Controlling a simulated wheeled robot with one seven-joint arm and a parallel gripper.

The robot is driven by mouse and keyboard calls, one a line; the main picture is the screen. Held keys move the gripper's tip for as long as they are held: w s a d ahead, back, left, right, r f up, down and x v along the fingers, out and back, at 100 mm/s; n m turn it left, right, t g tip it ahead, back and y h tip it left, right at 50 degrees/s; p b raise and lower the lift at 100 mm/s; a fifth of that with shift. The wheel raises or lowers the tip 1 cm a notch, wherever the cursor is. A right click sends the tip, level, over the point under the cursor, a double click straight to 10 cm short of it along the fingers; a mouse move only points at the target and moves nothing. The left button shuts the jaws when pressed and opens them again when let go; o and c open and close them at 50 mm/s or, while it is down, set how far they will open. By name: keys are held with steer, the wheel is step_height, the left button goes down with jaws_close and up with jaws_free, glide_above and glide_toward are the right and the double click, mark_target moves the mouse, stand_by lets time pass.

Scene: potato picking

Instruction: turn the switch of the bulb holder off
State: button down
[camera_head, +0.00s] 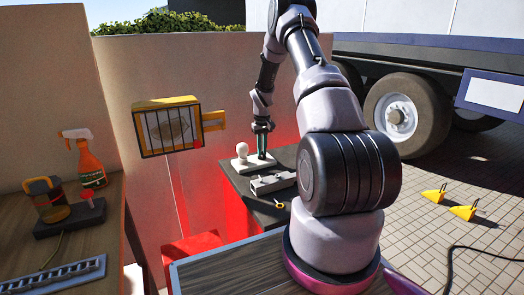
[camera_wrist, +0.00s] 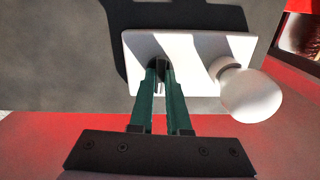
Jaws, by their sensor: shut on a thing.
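The bulb holder has a white base plate (camera_wrist: 200,46) with a round white bulb (camera_wrist: 250,95) at its right end in the wrist view. In the head view the bulb (camera_head: 241,149) stands at the left end of the plate, on the dark table top. My gripper (camera_wrist: 161,72) points down at the other end of the plate, its green fingers close together around a small dark switch part. In the head view my gripper (camera_head: 262,155) stands upright over the plate beside the bulb. The fingers hide most of the switch, so its position cannot be told.
A grey tray-like metal part (camera_head: 272,183) and a yellow ring-shaped item (camera_head: 279,205) lie on the same table near the gripper. A yellow caged lamp (camera_head: 168,127) is on the wall to the left. A wooden bench holds an orange spray bottle (camera_head: 90,165) and a jar (camera_head: 47,203).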

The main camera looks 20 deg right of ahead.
steer(key=shift+n, duration=0.6)
steer(key=c, duration=0.9)
jaws_free()
step_height(320, 180, up, 11)
steer(key=shift+f, duration=0.1)
